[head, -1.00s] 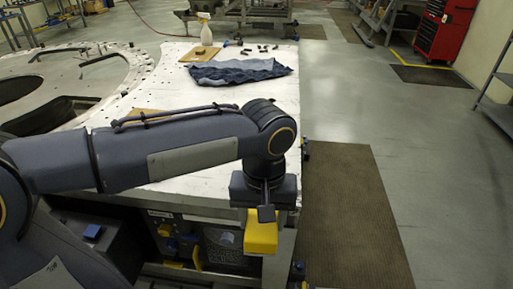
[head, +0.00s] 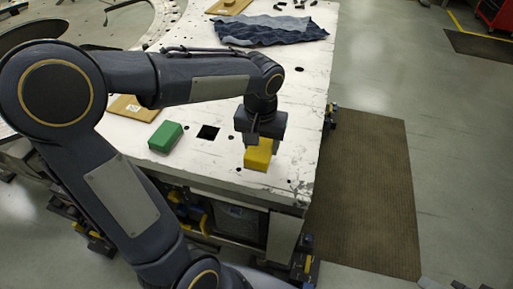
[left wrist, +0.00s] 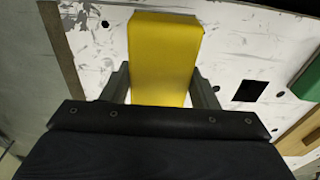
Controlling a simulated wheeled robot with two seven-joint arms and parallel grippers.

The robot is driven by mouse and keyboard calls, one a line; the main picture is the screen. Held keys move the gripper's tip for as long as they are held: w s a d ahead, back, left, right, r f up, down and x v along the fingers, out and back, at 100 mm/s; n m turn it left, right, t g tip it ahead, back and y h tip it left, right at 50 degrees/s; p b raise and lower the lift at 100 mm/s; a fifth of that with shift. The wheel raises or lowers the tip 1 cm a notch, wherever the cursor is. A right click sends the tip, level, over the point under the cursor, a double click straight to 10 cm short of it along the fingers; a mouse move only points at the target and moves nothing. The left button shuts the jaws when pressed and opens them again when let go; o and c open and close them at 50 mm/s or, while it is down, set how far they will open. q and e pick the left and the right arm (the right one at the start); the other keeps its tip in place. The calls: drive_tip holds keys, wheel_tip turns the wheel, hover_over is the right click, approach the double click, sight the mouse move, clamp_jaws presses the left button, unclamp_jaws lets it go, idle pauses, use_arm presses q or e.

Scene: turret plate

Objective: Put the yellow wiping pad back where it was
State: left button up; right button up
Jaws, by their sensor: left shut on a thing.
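The yellow wiping pad (head: 258,158) is a block at the front right of the white table plate (head: 225,175). My left gripper (head: 260,142) is shut on it from above. In the left wrist view the pad (left wrist: 163,55) sits between the two fingers (left wrist: 160,88). Its lower end is over the plate; I cannot tell whether it touches the surface. My right gripper is not in view.
A green block (head: 166,136) lies left of the pad, with a square hole (head: 208,132) between them. A blue cloth (head: 268,30) and a brown board (head: 228,6) lie farther back. A brown board (head: 133,108) lies partly behind my arm.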

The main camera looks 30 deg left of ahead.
use_arm(q)
drive_tip(key=f, duration=0.1)
drive_tip(key=w+a+f, duration=0.1)
drive_tip(key=a+f, duration=0.1)
drive_tip(key=shift+w+a+f, duration=0.1)
drive_tip(key=shift+w, duration=0.15)
drive_tip(key=shift+a+f, duration=0.1)
drive_tip(key=shift+f, duration=1.55)
drive_tip(key=shift+f, duration=0.1)
drive_tip(key=o, duration=1.3)
